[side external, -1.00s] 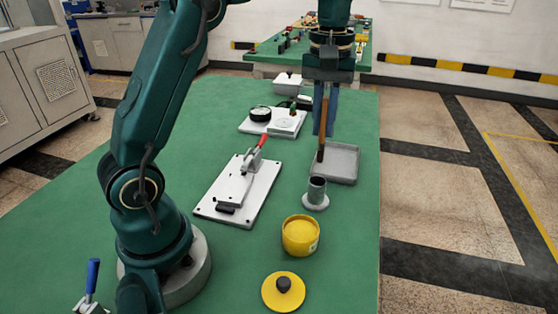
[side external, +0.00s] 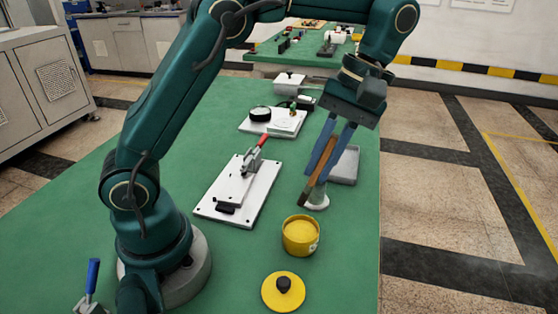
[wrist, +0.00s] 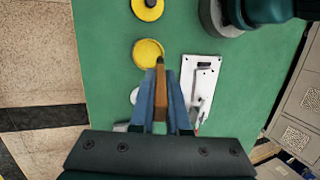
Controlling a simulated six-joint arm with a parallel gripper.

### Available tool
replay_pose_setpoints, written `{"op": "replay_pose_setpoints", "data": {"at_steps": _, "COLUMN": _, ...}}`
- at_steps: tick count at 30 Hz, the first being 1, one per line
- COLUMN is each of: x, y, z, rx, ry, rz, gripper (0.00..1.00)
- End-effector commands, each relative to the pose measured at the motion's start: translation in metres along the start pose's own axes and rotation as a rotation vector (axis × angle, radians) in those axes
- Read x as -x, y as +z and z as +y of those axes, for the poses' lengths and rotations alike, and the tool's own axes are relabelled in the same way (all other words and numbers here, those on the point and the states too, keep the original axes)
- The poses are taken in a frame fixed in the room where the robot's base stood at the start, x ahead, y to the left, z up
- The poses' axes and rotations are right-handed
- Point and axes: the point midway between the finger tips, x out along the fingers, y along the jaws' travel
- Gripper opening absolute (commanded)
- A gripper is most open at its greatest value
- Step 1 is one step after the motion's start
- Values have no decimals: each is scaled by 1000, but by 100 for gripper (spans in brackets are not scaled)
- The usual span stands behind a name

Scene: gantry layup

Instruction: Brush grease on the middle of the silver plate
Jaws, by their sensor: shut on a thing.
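My gripper (side external: 318,165) is shut on a brush (side external: 311,191) with a brown wooden handle. The brush tilts, its dark tip pointing down toward the yellow pot (side external: 300,237), just above and behind the rim. The pot is open and shows a yellow fill. The wrist view also shows my gripper (wrist: 160,85), the brush (wrist: 160,72) and the pot (wrist: 148,53). The silver plate (side external: 232,180) lies on a white base with a red-handled toggle clamp (side external: 255,155), left of my gripper. The plate's fixture also shows in the wrist view (wrist: 200,85).
A yellow lid (side external: 283,293) with a black knob lies in front of the pot. A grey cup holder (side external: 319,200) stands partly hidden behind the brush. A grey tray (side external: 346,168) lies behind it. A white gauge board (side external: 273,122) is farther back. Green table between fixture and pot is clear.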

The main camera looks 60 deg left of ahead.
Motion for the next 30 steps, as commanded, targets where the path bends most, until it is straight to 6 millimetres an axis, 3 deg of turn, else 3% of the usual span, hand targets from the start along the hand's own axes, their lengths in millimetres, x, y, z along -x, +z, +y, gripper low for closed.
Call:
{"op": "replay_pose_setpoints", "data": {"at_steps": 15, "x": -45, "y": -8, "z": 14, "rx": 1, "ry": 0, "rz": -2, "gripper": 0}}
{"op": "replay_pose_setpoints", "data": {"at_steps": 30, "x": -52, "y": -10, "z": 16, "rx": 0, "ry": 2, "rz": 0, "gripper": 0}}
